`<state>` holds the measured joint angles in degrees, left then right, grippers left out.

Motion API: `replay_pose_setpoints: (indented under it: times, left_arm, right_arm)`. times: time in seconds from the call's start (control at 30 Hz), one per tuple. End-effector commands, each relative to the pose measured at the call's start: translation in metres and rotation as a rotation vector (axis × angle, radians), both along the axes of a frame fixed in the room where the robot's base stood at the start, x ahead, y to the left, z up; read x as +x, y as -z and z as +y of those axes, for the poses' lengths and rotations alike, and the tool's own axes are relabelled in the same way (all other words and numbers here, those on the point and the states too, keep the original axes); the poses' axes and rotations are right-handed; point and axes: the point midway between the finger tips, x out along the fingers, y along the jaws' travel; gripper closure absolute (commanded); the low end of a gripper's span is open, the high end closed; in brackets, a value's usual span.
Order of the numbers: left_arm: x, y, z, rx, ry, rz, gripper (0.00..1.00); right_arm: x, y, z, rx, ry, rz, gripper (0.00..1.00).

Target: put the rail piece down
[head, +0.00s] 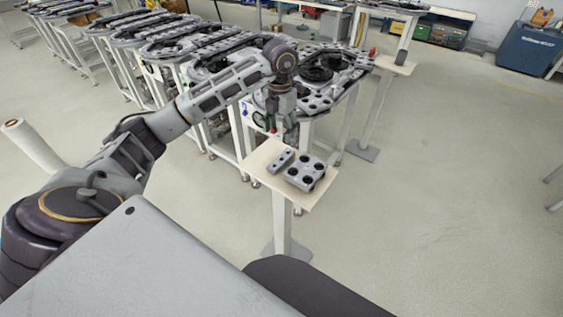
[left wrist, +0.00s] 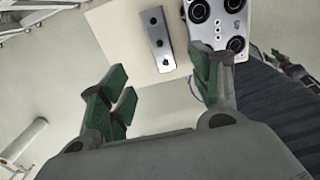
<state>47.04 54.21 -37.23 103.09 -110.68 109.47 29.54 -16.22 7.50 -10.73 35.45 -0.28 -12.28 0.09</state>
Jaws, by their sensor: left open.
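The rail piece (head: 281,160), a small grey bar with dark holes, lies on a small pale stand top (head: 262,160). It also shows in the left wrist view (left wrist: 155,34), beyond my fingertips and apart from them. My left gripper (head: 274,131) is just behind and above the stand. In the left wrist view my left gripper (left wrist: 165,98) has its green fingers spread apart, with nothing between them. My right gripper is not in view.
A grey block with several round dark holes (head: 306,172) lies on the stand right of the rail piece. The ring track (head: 318,66) on white-legged tables is close behind. Another small stand (head: 393,66) is at the back.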

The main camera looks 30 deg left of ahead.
Motion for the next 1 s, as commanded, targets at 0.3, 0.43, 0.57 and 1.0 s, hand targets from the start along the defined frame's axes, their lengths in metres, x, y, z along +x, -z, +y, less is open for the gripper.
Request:
replay_pose_setpoints:
  times: [0.3, 0.43, 0.57, 1.0]
  left_arm:
    - [0.000, 0.018, -0.001, -0.002, 0.001, 0.001, 0.37]
    - [0.000, 0.034, -0.001, -0.002, 0.002, 0.002, 0.37]
    - [0.000, 0.051, -0.001, -0.003, 0.002, 0.002, 0.37]
    - [0.001, 0.086, -0.001, -0.002, 0.001, -0.001, 0.37]
  right_arm:
    - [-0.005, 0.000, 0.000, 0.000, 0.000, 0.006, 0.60]
    - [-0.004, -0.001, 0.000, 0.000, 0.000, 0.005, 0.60]
    - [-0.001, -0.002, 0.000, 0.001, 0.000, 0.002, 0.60]
    - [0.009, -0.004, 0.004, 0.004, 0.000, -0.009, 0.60]
